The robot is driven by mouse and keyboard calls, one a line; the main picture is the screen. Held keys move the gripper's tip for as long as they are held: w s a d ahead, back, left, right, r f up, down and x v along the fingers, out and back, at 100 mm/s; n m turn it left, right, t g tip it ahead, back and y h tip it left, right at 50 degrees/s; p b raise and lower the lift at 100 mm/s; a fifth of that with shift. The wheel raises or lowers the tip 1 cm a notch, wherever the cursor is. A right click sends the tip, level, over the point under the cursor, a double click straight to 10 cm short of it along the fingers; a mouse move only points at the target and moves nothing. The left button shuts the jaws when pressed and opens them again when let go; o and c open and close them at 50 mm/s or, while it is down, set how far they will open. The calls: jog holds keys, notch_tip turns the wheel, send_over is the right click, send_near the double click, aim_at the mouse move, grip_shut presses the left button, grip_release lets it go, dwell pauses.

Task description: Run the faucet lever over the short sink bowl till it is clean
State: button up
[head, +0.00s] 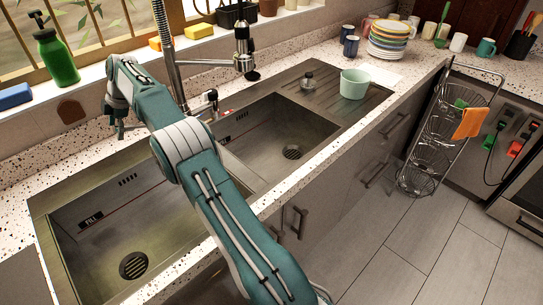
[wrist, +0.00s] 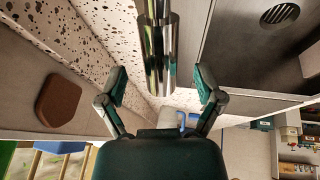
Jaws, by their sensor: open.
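The sink has a left bowl (head: 100,215) and a right bowl (head: 265,130), each with a round drain. The right bowl looks the smaller, and both look empty. The chrome faucet (head: 160,30) has a spring hose and a dark spout head (head: 243,55) hanging over the right bowl's back edge. A small handle (head: 211,98) with red and white shows at the faucet's foot, probably the lever. My gripper (head: 118,118) hovers behind the left bowl by the wall. In the wrist view my gripper (wrist: 162,84) is open, with a chrome cylinder (wrist: 156,45) showing between its fingers; contact is unclear.
A mint pot (head: 354,84) and a small jar (head: 307,80) stand on the drainboard, with stacked plates (head: 388,45) and mugs beyond. A green bottle (head: 57,60) and sponges (head: 198,31) line the sill. A wire rack (head: 440,140) stands right. The floor is clear.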

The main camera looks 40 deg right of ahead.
jog(key=shift+v, duration=3.3)
jog(key=shift+r, duration=0.1)
jog(key=shift+d+r, duration=0.25)
jog(key=shift+r, duration=0.15)
jog(key=s+d, duration=0.5)
jog(key=d, duration=0.5)
jog(key=shift+s+d, duration=0.35)
jog(key=shift+d, duration=0.05)
